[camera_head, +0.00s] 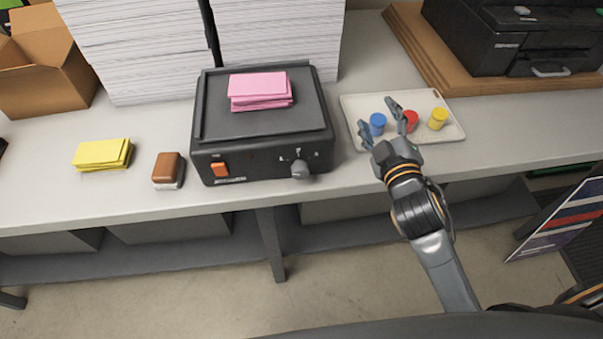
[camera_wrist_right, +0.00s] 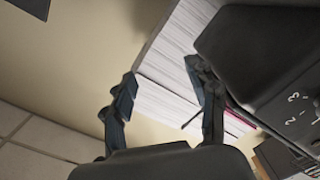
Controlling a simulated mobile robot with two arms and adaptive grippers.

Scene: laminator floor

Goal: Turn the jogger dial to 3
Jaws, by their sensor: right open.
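The jogger (camera_head: 262,128) is a dark box on the bench with a stack of pink pads (camera_head: 260,90) on its top and an orange switch (camera_head: 220,169) on its front. The jogger dial (camera_head: 300,169) is a grey knob at the right of its front panel, with small white marks above it. My right gripper (camera_head: 380,120) is open and empty, to the right of the jogger and over the tray, apart from the dial. In the right wrist view the open fingers (camera_wrist_right: 160,90) show, with the jogger's marked panel (camera_wrist_right: 295,110) at the right edge. My left gripper is out of view.
A white tray (camera_head: 452,105) holds blue (camera_head: 377,124), red (camera_head: 411,119) and yellow (camera_head: 438,119) containers near my right gripper. Left of the jogger lie a brown block (camera_head: 168,168) and yellow pads (camera_head: 102,154). Tall paper stacks (camera_head: 137,45) and a printer (camera_head: 520,40) stand behind.

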